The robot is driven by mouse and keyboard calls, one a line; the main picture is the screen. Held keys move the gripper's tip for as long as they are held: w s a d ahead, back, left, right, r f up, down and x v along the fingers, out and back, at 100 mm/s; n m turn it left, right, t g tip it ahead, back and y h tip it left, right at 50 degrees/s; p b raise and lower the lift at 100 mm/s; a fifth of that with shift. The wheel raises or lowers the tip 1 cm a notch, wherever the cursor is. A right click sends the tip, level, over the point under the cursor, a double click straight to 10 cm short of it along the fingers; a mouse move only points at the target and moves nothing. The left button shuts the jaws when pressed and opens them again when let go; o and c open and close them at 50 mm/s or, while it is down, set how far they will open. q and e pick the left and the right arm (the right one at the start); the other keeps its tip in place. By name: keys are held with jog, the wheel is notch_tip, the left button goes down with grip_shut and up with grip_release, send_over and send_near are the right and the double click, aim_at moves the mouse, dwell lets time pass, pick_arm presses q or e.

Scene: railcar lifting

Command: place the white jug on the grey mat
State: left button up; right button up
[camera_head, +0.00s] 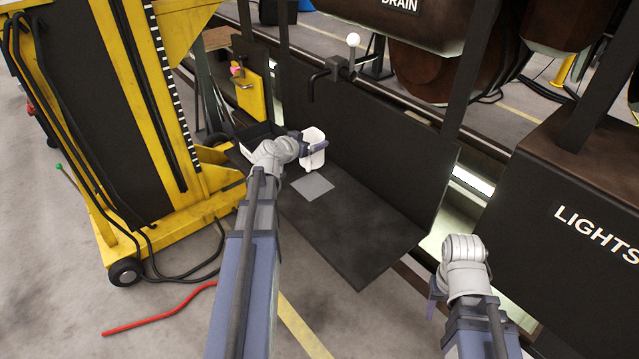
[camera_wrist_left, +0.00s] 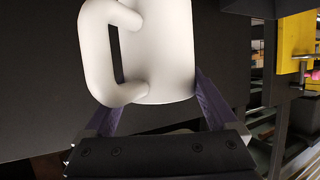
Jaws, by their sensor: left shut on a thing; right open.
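The white jug (camera_head: 311,158) is held by my left gripper (camera_head: 314,147) over the dark shelf, just behind the grey mat in the head view. In the left wrist view the jug (camera_wrist_left: 165,55) stands between the two fingers (camera_wrist_left: 155,98), with its handle on the left. I cannot tell whether its base touches the shelf. The grey mat (camera_head: 313,187) lies flat and bare on the shelf. My right gripper (camera_head: 433,297) is open and empty, right of the shelf's front end, partly hidden by its wrist.
The dark shelf (camera_head: 365,235) has free room right of the mat. A dark upright panel (camera_head: 370,140) stands behind it. A black bin (camera_head: 250,140) is at its left end. A yellow lifting jack (camera_head: 165,220) stands left; a box marked LIGHTS (camera_head: 570,190) is right.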

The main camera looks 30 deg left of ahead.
pick_arm(q)
jog(key=shift+f+b, duration=3.1)
jog(key=shift+f, duration=0.1)
notch_tip(320, 180, down, 4)
jog(key=b, duration=0.3)
jog(key=shift+r+b, duration=0.2)
jog(key=shift+b, duration=0.15)
jog(key=shift+f, duration=0.2)
jog(key=o, duration=1.1)
jog(key=shift+r, duration=0.1)
